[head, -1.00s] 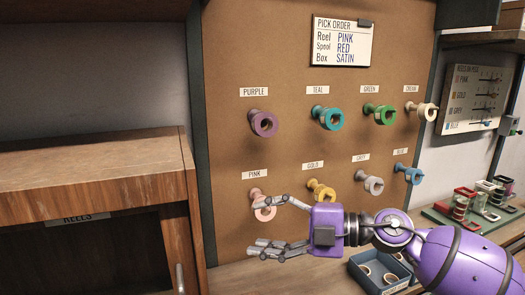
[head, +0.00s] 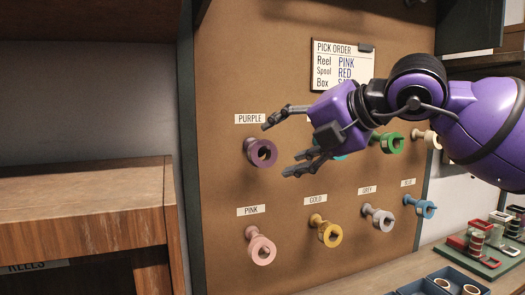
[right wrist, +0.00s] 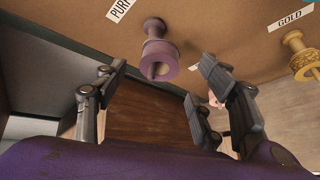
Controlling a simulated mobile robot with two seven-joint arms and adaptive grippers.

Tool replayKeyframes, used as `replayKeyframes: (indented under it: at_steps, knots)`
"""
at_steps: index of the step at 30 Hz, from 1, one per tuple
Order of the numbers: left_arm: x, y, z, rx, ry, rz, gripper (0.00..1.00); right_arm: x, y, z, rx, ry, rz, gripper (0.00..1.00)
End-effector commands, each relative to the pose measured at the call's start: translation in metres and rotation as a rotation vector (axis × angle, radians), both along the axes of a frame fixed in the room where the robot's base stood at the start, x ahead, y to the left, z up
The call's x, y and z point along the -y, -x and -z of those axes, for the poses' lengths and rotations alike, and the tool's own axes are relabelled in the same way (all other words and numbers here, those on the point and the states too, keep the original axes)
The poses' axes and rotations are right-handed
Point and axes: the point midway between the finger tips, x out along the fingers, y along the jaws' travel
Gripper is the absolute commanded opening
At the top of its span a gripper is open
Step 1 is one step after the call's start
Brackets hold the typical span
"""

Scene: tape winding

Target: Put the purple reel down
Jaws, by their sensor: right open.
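The purple reel (head: 260,152) hangs on its peg on the brown board under the PURPLE label. It also shows in the right wrist view (right wrist: 159,60), top centre, ahead of and between the fingers. My right gripper (head: 276,149) is open and empty just right of the purple reel in the head view, fingers pointing left. I see no contact with the reel. My left gripper is not in view.
The pink reel (head: 261,248) hangs below, with gold (head: 327,232), grey (head: 380,217) and blue reels to its right. A green reel (head: 388,142) is behind my right arm's side. A wooden cabinet (head: 85,215) stands left; a blue tray (head: 440,285) lies lower right.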

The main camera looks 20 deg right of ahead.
Motion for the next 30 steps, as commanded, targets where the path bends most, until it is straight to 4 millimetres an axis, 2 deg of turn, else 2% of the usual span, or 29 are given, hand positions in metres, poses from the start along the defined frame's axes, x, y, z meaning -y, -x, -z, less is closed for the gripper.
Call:
replayKeyframes:
  at_steps: [5, 9, 18, 27, 30]
  knots:
    - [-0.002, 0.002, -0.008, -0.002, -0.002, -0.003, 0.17, -0.017, -0.018, 0.006, 0.001, -0.002, -0.005, 0.63]
    - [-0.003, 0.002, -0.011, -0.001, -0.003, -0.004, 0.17, -0.021, -0.033, 0.015, 0.0, -0.003, -0.003, 0.63]
    - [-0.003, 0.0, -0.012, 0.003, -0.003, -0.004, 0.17, -0.022, -0.037, 0.019, -0.001, 0.0, -0.001, 0.62]
    - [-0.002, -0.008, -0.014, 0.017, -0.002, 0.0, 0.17, -0.022, -0.036, 0.019, -0.001, 0.0, -0.002, 0.23]
    - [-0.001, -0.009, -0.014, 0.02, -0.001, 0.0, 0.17, -0.022, -0.036, 0.019, 0.0, -0.001, -0.001, 0.17]
